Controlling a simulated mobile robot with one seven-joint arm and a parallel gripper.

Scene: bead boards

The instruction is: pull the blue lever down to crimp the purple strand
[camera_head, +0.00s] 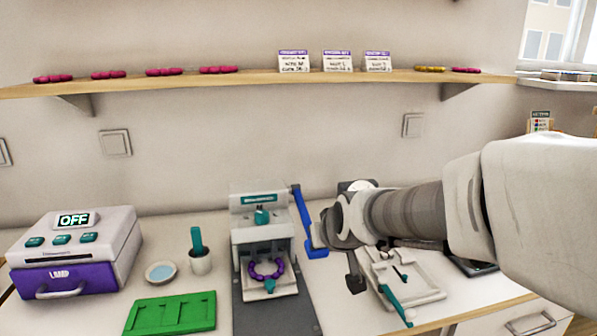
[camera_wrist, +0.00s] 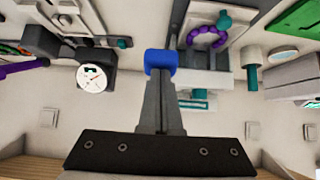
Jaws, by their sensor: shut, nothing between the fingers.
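The crimping press (camera_head: 260,232) stands on the counter, grey and white with a teal label. The purple strand (camera_head: 266,270) lies curved like a ring on its lower plate; it also shows in the wrist view (camera_wrist: 207,37). The blue lever (camera_head: 304,212) is on the press's right side, slanting down to a thick blue end near my gripper. My gripper (camera_head: 316,236) is shut and empty, right of the press. In the wrist view its fingertips (camera_wrist: 162,84) are at the blue lever's end (camera_wrist: 160,60). I cannot tell whether they touch it.
A purple and white box reading OFF (camera_head: 72,250), a small bowl (camera_head: 160,272), a cup (camera_head: 200,262) and a green tray (camera_head: 170,314) are left of the press. A white fixture (camera_head: 415,280) is to the right. A dial gauge (camera_wrist: 93,78) shows in the wrist view.

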